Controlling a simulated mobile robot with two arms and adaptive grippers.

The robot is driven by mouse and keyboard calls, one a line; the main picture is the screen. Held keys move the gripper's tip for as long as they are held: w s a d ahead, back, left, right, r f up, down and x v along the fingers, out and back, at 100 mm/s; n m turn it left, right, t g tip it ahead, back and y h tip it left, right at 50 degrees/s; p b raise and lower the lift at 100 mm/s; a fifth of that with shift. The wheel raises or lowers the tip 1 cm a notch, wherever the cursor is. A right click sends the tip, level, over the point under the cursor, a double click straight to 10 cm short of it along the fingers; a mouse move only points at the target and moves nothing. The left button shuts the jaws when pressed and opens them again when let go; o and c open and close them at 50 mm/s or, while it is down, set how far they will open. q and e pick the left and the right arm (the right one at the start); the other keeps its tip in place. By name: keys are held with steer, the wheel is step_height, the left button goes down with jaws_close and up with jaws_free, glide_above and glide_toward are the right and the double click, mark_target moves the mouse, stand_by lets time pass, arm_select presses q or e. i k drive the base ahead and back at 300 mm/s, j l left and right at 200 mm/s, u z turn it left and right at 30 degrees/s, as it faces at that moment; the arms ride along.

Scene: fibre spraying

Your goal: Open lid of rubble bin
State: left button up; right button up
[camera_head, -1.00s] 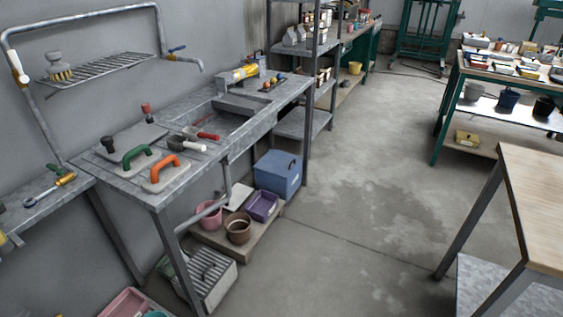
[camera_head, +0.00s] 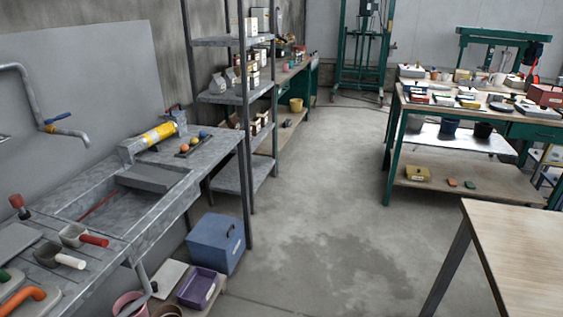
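A blue lidded box (camera_head: 212,246) stands on the floor below the far end of the grey workbench, at the lower left of centre. It has a dark handle on its right-hand side and looks shut. It is the likeliest rubble bin, but no label confirms this. Neither of my grippers shows in the head view.
The grey workbench (camera_head: 100,222) carries scoops and a yellow tool. Below it sit a purple crate (camera_head: 199,288) and pots. A metal shelf (camera_head: 232,98) stands behind. A wooden table (camera_head: 530,245) is at right. The concrete floor (camera_head: 320,210) between is clear.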

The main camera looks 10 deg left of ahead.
mark_target(216, 230)
steer(key=i+l+u, duration=0.1)
steer(key=i, duration=0.5)
steer(key=i+l, duration=0.1)
steer(key=i, duration=0.5)
steer(key=i+l+u, duration=0.15)
steer(key=i, duration=0.45)
